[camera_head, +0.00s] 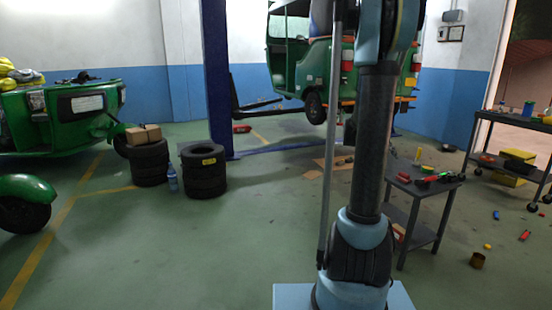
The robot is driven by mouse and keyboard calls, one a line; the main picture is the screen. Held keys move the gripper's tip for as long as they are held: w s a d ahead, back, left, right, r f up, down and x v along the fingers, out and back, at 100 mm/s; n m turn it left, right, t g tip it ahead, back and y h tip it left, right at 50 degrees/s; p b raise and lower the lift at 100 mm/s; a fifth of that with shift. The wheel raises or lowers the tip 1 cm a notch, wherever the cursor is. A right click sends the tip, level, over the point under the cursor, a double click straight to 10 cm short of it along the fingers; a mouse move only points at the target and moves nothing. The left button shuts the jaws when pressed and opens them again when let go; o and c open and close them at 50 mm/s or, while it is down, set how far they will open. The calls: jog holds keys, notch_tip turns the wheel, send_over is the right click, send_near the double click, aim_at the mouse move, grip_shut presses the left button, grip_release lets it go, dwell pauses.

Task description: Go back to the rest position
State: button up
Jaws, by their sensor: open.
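My arm stands upright in the middle right of the head view, rising from its light blue base and running out of the picture at the top. My gripper is not in view, so its fingers and anything near them are hidden from me. Nothing that shows of my arm touches a thing of the place.
A green rickshaw (310,62) is raised beside a blue lift post (216,80). Stacked tyres (204,172) stand left of centre; another green rickshaw (60,115) is at far left. A small tool table (424,188) stands close right of my arm. Loose items lie on the right floor.

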jog(key=s+a+f+n+g+y, duration=0.1)
jog(key=s+a+f+y, duration=0.2)
jog(key=s+a, duration=0.6)
jog(key=s+a+f+n+y, duration=0.1)
jog(key=s+a+f+y, duration=0.2)
jog(key=s+a, duration=0.6)
jog(key=s+a+f+g+y, duration=0.1)
jog(key=s+a+f+y, duration=0.2)
jog(key=s+a, duration=0.7)
jog(key=s, duration=0.8)
jog(key=shift+s+n+g, duration=0.2)
jog(key=shift+n+g, duration=0.1)
jog(key=shift+n, duration=0.1)
